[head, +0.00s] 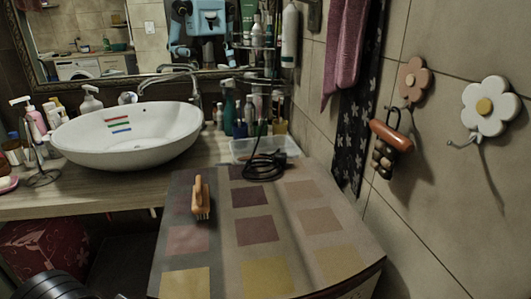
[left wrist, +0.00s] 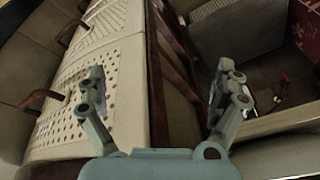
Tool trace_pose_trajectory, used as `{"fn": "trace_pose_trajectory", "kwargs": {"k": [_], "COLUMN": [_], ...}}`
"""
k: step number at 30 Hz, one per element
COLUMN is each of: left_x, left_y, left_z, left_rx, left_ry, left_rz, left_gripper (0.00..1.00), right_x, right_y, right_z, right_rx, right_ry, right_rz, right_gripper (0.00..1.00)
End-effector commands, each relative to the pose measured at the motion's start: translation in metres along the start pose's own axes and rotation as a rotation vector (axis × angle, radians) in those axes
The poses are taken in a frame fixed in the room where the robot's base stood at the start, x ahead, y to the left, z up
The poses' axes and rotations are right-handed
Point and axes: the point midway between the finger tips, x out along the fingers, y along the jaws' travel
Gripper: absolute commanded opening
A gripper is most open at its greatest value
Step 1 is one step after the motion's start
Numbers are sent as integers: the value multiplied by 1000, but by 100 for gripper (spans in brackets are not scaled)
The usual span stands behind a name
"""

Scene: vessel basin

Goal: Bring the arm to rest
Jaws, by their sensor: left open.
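My left gripper (left wrist: 162,70) shows in the left wrist view. Its two fingers stand wide apart, with nothing between them. Behind the fingers are a pale perforated surface (left wrist: 78,130) with brown handles on the left and a dark gap with the floor on the right. I see no contact with either. In the head view the left gripper's fingers do not show; a dark rounded part, seemingly of my arm, is at the bottom left. My right gripper is in neither view.
A white basin (head: 130,140) stands on a wooden counter (head: 100,196). A wooden-handled brush (head: 198,190) lies on a patchwork-patterned surface (head: 225,230), with a coiled black cord (head: 262,165) behind it. Bottles stand around the basin. Flower hooks (head: 490,107) are on the right wall.

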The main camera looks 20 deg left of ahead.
Motion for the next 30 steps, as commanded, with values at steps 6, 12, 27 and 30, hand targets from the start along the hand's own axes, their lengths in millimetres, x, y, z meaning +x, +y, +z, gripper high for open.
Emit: {"fn": "trace_pose_trajectory", "kwargs": {"k": [6,12,27,30], "left_x": [114,246,339,339], "left_y": [4,11,28,28], "left_z": [47,146,322,322], "left_rx": [-8,-19,-33,-33], "left_ry": [-50,-113,-191,-191], "left_rz": [2,7,16,16], "left_gripper": [99,99,99,99], "right_x": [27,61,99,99], "right_y": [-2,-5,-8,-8], "right_z": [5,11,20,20], "right_rx": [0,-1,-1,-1], "right_ry": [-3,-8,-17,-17], "right_rz": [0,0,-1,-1], "right_gripper": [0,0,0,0]}}
